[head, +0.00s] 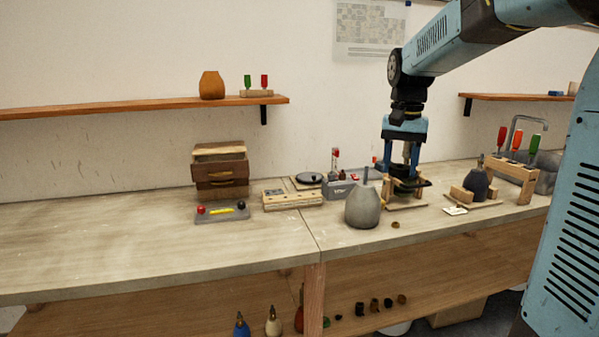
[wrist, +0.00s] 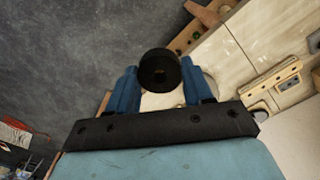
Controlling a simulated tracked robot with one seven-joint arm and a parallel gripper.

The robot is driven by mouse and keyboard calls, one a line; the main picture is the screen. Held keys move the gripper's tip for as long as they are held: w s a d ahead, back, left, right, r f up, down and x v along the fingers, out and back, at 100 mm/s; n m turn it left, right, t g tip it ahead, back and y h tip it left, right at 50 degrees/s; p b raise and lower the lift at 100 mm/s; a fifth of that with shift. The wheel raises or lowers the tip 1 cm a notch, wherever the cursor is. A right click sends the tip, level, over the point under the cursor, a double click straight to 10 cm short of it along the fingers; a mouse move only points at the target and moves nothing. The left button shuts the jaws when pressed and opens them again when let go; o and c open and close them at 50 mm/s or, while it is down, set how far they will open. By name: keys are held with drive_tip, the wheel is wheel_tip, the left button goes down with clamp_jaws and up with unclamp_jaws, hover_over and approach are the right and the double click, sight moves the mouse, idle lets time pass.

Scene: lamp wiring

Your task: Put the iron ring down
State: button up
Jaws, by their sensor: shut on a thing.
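My gripper (head: 404,168) points down over the right part of the bench. In the wrist view its two blue fingers stand on either side of a dark round ring with a small centre hole, which I take as the iron ring (wrist: 159,69). The gripper is shut on it. In the head view a dark flat round shape (head: 411,184) shows just under the fingertips, above a low wooden stand (head: 405,204). Whether the ring touches the stand is hidden by the fingers and the dark shape.
A grey vase-like lamp body (head: 362,208) stands close left of the gripper. A dark lamp body in a wooden cradle (head: 479,184) and a wooden screwdriver rack (head: 513,178) are to the right. A small brown ring (head: 395,225) lies in front.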

drive_tip(key=shift+f, duration=0.35)
drive_tip(key=w+d+f+n, duration=0.15)
drive_tip(key=w+f, duration=0.25)
drive_tip(key=f, duration=0.7)
drive_tip(key=w+d+f+n, duration=0.1)
drive_tip(key=w+d+f, duration=0.25)
drive_tip(key=f, duration=0.65)
drive_tip(key=w+d+f+n, duration=0.2)
drive_tip(key=w+f, duration=0.3)
drive_tip(key=f, duration=0.6)
drive_tip(key=s+a+f, duration=0.1)
drive_tip(key=a+f, duration=0.2)
drive_tip(key=f, duration=0.4)
drive_tip(key=s+a+f, duration=0.2)
drive_tip(key=a+f, duration=0.1)
drive_tip(key=f, duration=0.3)
drive_tip(key=shift+a+f, duration=0.3)
drive_tip(key=shift+f, duration=0.05)
drive_tip(key=shift+w+d, duration=0.1)
